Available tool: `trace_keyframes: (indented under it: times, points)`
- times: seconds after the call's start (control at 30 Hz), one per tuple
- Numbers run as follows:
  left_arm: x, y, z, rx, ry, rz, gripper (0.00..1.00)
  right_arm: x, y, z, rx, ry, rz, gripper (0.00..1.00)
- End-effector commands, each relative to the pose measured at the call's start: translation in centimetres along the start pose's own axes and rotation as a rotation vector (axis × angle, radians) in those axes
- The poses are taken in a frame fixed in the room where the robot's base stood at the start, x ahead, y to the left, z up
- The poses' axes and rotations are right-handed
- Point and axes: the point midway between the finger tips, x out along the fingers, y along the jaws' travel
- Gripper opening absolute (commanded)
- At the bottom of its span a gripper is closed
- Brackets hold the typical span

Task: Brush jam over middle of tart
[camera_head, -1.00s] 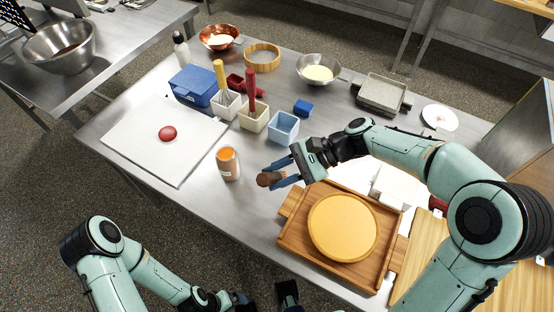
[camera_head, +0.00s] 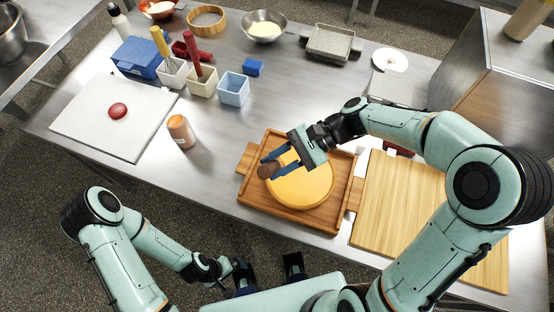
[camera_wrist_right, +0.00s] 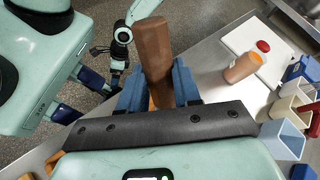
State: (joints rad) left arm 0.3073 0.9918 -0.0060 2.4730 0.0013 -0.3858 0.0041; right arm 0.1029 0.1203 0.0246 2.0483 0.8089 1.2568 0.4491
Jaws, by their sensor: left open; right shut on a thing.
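The round yellow-orange tart (camera_head: 303,190) lies on a wooden tray (camera_head: 263,213) in the head view. My right gripper (camera_head: 274,162) is over the tart's upper left part, shut on the brown brush (camera_head: 268,170). In the right wrist view the brush's wooden handle (camera_wrist_right: 152,50) stands between the blue fingers; its bristles are hidden. I cannot tell whether it touches the tart. The jar with orange contents (camera_head: 181,132), likely the jam, stands open to the tray's upper left. My left gripper (camera_head: 268,272) is open and empty below the table's front edge.
A white board (camera_head: 85,130) with a red round item (camera_head: 117,111) lies at left. Several small bins, including a light blue one (camera_head: 234,89), stand behind the jar. A light wooden board (camera_head: 410,205) lies right of the tray. Metal table between jar and tray is clear.

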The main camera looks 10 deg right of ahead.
Motion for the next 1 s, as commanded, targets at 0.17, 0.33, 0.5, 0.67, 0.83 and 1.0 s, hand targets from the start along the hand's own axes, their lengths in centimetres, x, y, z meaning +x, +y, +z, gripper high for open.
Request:
trace_keyframes:
  times: [0.17, 0.33, 0.5, 0.67, 0.83, 1.0]
  points:
    - [-0.3, 0.1, -0.1, 0.001, 0.001, 0.0, 1.0, 0.0, -0.1, 0.1, 0.001, 0.0, 0.0, 0.0]
    - [0.5, -0.2, 0.1, 0.0, -0.002, -0.001, 1.0, 0.5, 0.5, -0.9, 0.001, 0.0, 0.0, 0.0]
    - [1.7, -0.7, 0.2, -0.002, -0.007, -0.002, 1.0, 1.2, 1.1, -2.3, 0.002, -0.001, 0.0, 0.0]
    - [2.8, -1.1, 0.3, -0.003, -0.01, -0.003, 1.0, 1.9, 1.8, -3.7, 0.002, -0.001, 0.0, 0.0]
    - [3.3, -1.3, 0.4, -0.004, -0.012, -0.004, 1.0, 2.3, 2.1, -4.5, 0.001, 0.0, -0.001, 0.0]
    - [3.3, -1.3, 0.4, -0.004, -0.012, -0.004, 1.0, 2.3, 2.1, -4.6, 0.0, 0.001, -0.001, 0.0]
